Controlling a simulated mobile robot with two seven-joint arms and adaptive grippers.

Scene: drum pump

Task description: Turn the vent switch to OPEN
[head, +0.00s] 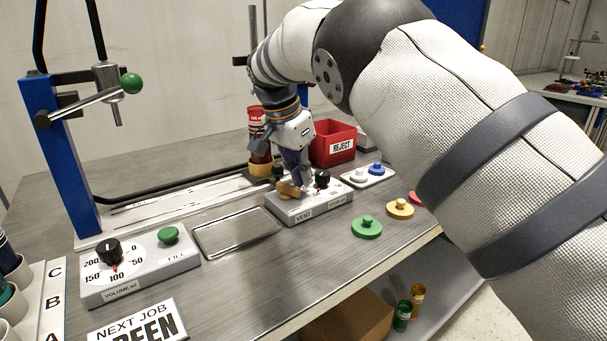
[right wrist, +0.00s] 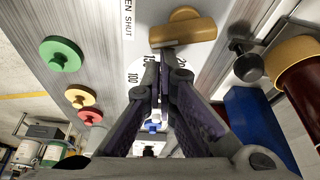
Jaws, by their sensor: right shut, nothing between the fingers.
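The vent switch (head: 288,190) is a tan-yellow bar handle on the left part of a grey box (head: 313,205) labelled VENT. In the right wrist view the handle (right wrist: 183,31) lies nearly crosswise, beside a label (right wrist: 129,20) whose visible part reads "EN SHUT". My right gripper (head: 299,181) is shut and empty, pointing down over the box. In the right wrist view its fingertips (right wrist: 166,54) are right next to the handle's edge; I cannot tell if they touch it. The fingers partly hide a numbered dial there. My left gripper is out of view.
A black knob (head: 322,178) stands on the same box. Behind is a red REJECT bin (head: 334,154) and a red-labelled bottle (head: 258,132). Green (head: 366,227) and yellow (head: 400,209) knobbed caps lie in front. A shallow metal tray (head: 236,233) and a VOLUME box (head: 142,277) are left.

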